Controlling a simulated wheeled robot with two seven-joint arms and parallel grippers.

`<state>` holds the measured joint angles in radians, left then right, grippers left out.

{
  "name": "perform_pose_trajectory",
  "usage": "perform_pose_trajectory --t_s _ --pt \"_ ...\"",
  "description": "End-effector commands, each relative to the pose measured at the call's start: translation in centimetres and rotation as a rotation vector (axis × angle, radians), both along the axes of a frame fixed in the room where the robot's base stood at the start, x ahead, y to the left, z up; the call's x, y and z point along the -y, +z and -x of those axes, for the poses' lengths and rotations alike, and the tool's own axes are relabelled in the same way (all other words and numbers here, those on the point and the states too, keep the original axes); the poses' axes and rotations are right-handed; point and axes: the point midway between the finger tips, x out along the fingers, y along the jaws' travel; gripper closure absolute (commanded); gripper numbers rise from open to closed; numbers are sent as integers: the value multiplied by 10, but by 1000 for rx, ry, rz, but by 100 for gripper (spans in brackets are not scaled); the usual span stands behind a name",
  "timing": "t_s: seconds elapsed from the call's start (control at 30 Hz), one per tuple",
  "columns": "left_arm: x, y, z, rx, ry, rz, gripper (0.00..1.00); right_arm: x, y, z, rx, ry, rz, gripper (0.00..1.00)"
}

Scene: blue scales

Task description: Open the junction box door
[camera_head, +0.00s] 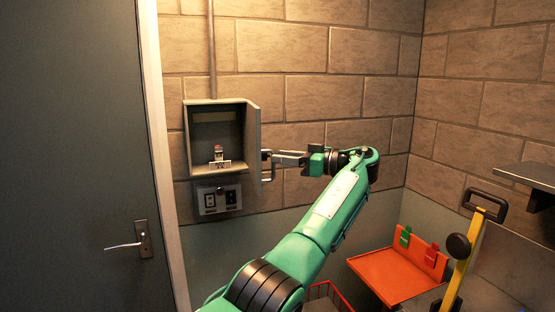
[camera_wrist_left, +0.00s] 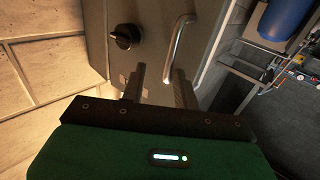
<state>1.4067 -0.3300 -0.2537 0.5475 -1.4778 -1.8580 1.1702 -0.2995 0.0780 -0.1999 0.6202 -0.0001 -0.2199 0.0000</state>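In the left wrist view the door's outer face (camera_wrist_left: 150,65) bears a black knob (camera_wrist_left: 125,37) and a bent metal handle (camera_wrist_left: 179,45). My left gripper (camera_head: 274,158) is at the lower outer side of the door. Its fingers (camera_wrist_left: 160,88) are apart, and the handle's lower end shows between them; contact cannot be told. My right gripper is not in view.
A switch and socket panel (camera_head: 219,198) is below the box. A grey door with a lever handle (camera_head: 125,245) is at the left. An orange tray (camera_head: 395,275) and a yellow bar (camera_head: 470,250) are at lower right. Wall space right of the box is clear above my arm.

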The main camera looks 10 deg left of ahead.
Motion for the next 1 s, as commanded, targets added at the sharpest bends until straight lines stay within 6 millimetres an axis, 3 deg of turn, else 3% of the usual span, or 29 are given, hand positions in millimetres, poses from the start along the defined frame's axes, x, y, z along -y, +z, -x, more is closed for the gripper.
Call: perform_pose_trajectory --t_s 0.17,0.4,1.0 --pt "29 0 4 -1 -2 -2 69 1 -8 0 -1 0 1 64" --pt "47 2 6 1 -1 -2 69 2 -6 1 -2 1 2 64" --pt "51 1 7 1 1 -2 69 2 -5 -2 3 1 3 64"
